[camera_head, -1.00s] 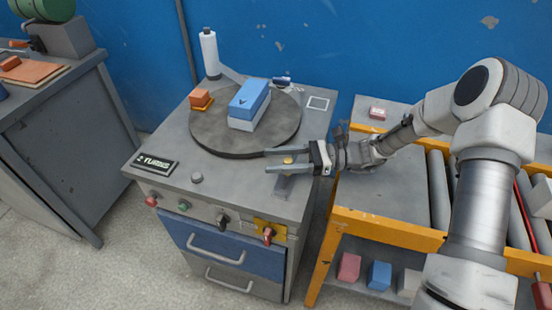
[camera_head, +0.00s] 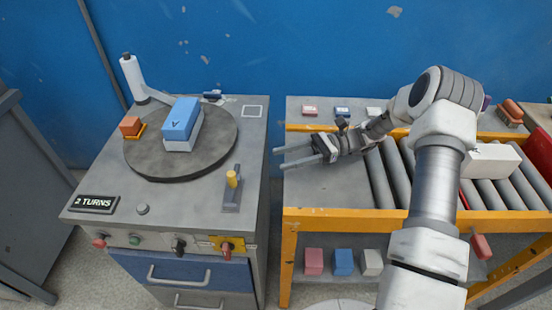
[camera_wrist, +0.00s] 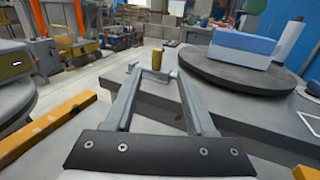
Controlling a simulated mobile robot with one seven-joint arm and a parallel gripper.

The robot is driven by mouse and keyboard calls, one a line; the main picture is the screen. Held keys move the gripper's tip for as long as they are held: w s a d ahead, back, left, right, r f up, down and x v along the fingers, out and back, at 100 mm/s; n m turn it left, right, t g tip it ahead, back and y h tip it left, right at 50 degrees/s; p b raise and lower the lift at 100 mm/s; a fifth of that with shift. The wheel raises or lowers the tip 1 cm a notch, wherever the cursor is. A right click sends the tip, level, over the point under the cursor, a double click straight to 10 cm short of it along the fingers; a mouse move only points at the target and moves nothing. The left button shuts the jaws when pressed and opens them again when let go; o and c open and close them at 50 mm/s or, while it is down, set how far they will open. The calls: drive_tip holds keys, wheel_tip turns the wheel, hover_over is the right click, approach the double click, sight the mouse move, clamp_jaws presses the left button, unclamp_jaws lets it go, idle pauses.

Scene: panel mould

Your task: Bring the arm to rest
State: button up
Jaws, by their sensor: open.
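My gripper (camera_head: 296,157) is open and empty. In the head view it points left, above the gap between the turntable cabinet and the roller bench. In the wrist view my gripper's two fingers (camera_wrist: 160,95) reach forward, apart, with nothing between them. A small yellow-topped lever (camera_head: 232,180) stands on the cabinet, left of and apart from my gripper.
The grey cabinet (camera_head: 150,228) has a "2 TURNS" plate (camera_head: 94,204) and several knobs. The orange-framed bench (camera_head: 330,222) has rollers with a white block (camera_head: 490,160), and coloured blocks below. The bench's left plate (camera_head: 325,192) is bare.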

idle(0.7)
drive_tip(key=s+d+r+n+t+h+p, duration=0.3)
drive_tip(key=s+r, duration=0.4)
drive_tip(key=r, duration=0.3)
drive_tip(key=s+d+r+n+t+h+p, duration=0.3)
drive_tip(key=s+r+n+h, duration=0.3)
drive_tip(key=s+r+h, duration=0.2)
drive_tip(key=s+d+r+n+t+h+p, duration=0.3)
drive_tip(key=s+r+n+t+h+p, duration=0.2)
drive_tip(key=r, duration=0.7)
drive_tip(key=s+h, duration=0.1)
drive_tip(key=s, duration=0.1)
drive_tip(key=shift+s, duration=0.3)
